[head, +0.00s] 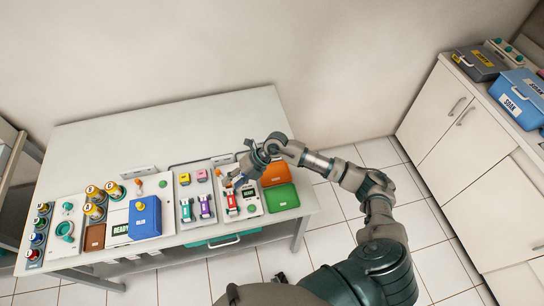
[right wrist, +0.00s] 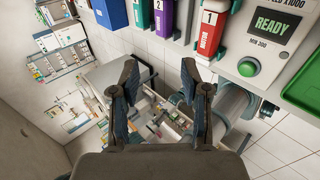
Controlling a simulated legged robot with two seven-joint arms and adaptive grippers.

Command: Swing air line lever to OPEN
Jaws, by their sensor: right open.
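I cannot single out the air line lever with certainty, and no OPEN marking is readable. A small orange-topped piece (head: 137,183) stands at the back of the table's middle panel, left of my right gripper. My right gripper (head: 240,178) is above the right part of the table, near the red cartridge marked 1 (head: 231,202). In the right wrist view its two fingers (right wrist: 160,92) are apart with nothing held between them. The red cartridge (right wrist: 209,32) is above the right finger there. My right wrist and gripper hide part of the panel behind them. My left gripper is not in view.
An orange tray (head: 275,173) and a green tray (head: 282,198) lie right of my gripper. Purple and green cartridges (head: 187,210) stand left of it, then a blue box (head: 146,217). A READY display (right wrist: 272,25) and green button (right wrist: 248,67) are close by. Cabinets (head: 480,135) stand far right.

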